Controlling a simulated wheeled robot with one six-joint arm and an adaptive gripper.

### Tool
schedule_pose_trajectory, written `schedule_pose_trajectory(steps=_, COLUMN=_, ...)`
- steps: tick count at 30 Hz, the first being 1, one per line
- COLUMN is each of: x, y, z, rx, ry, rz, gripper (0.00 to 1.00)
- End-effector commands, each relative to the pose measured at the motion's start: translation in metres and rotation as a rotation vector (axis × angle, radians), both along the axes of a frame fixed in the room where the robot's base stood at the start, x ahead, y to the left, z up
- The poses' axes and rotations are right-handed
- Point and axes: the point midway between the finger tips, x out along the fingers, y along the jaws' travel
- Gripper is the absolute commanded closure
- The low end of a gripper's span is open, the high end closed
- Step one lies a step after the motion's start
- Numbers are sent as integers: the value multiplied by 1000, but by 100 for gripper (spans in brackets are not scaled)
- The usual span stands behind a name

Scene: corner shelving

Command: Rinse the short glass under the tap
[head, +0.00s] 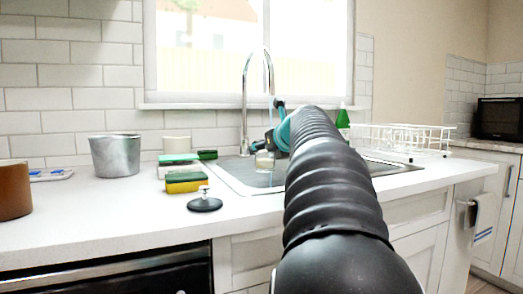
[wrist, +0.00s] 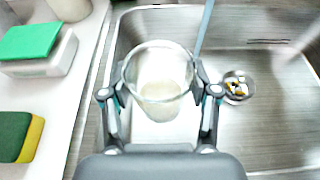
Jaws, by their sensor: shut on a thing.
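My gripper (wrist: 160,100) is shut on the short glass (wrist: 160,85), with one finger on each side of it. The glass is clear, with its open rim facing the wrist camera and a pale, cloudy look toward its bottom. It is over the sink basin (wrist: 265,135). The glass also shows small in the head view (head: 265,160), beside my gripper. The chrome tap (head: 245,105) arches over the sink. A thin bluish water stream (wrist: 205,30) comes down at the glass's upper right rim; I cannot tell whether it enters the glass.
The drain (wrist: 238,87) holds small coloured bits. Sponges (head: 185,182), a metal pot (head: 115,156) and a black stopper-like item (head: 205,203) stand on the left counter. A white dish rack (head: 405,138) and a green bottle (head: 343,120) are to the right.

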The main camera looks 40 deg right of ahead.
Motion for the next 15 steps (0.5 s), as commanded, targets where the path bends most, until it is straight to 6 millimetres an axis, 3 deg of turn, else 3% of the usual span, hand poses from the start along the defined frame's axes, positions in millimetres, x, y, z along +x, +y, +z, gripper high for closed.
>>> schedule_pose_trajectory(steps=15, x=20, y=-37, z=-5, rx=1, ry=0, rz=0, gripper=89)
